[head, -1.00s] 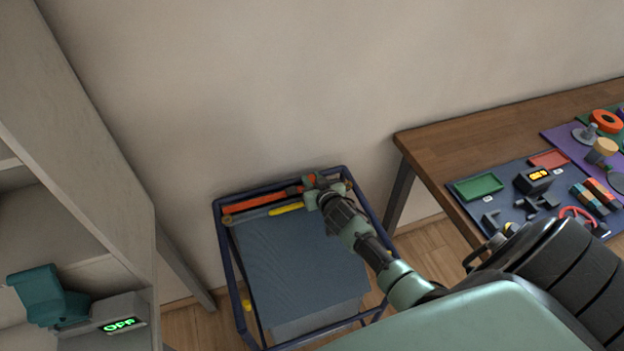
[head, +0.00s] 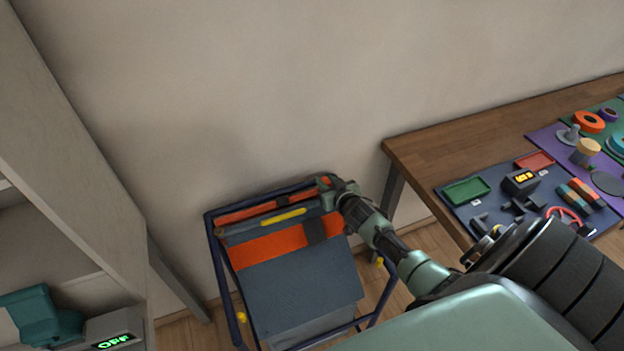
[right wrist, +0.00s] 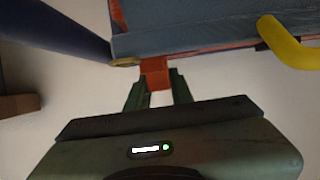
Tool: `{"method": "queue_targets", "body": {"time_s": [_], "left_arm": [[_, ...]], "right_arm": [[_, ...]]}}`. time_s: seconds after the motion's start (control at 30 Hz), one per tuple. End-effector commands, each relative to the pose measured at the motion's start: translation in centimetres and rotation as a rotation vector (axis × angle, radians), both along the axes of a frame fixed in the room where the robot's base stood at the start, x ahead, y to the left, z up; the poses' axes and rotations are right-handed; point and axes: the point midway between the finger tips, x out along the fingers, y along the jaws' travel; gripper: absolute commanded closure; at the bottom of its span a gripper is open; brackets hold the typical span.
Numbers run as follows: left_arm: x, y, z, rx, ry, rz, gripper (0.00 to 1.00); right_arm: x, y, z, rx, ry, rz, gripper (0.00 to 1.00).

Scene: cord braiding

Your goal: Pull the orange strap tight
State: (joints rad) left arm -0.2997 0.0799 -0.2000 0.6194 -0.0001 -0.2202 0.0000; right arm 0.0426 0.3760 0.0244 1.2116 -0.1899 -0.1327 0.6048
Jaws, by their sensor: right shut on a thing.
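The orange strap (head: 268,249) runs across the blue-grey bundle (head: 300,290) in the blue frame cart, with a dark buckle (head: 315,231) near its right part. More orange shows along the cart's back edge. My right gripper (head: 326,184) is at the cart's back right corner. In the right wrist view, my right gripper (right wrist: 158,96) is shut on the short orange strap end (right wrist: 155,72), beside the bundle's edge. In the head view my wrist partly hides the strap's right end. My left gripper is not in view.
A yellow handle (head: 284,217) lies along the bundle's top; it also shows in the right wrist view (right wrist: 285,45). The cart's blue rail (head: 221,270) surrounds the bundle. A wooden table (head: 430,150) stands right, a shelf (head: 75,160) left. The wall is close behind.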

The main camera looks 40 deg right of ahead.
Motion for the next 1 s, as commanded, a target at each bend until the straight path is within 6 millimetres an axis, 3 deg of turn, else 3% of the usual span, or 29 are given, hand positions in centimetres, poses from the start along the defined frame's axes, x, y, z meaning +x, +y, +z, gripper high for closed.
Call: {"method": "queue_targets", "body": {"time_s": [0.3, 0.33, 0.4, 0.77, 1.0], "left_arm": [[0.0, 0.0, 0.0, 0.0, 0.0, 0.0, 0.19], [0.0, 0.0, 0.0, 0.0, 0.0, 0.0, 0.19], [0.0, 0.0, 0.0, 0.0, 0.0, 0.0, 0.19], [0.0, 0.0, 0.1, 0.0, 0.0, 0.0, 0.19], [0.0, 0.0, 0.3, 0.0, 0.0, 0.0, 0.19]], "right_arm": [[-0.2, -0.3, -0.2, 0.002, 0.003, -0.003, 1.0], [-0.2, -0.3, -0.2, 0.002, 0.003, -0.003, 0.69], [-0.1, -0.3, -0.1, 0.002, 0.003, -0.002, 0.55], [-0.4, -0.1, 0.0, 0.002, 0.001, -0.001, 0.55], [-3.3, 0.5, 1.2, 0.001, 0.002, 0.0, 0.55]]}}
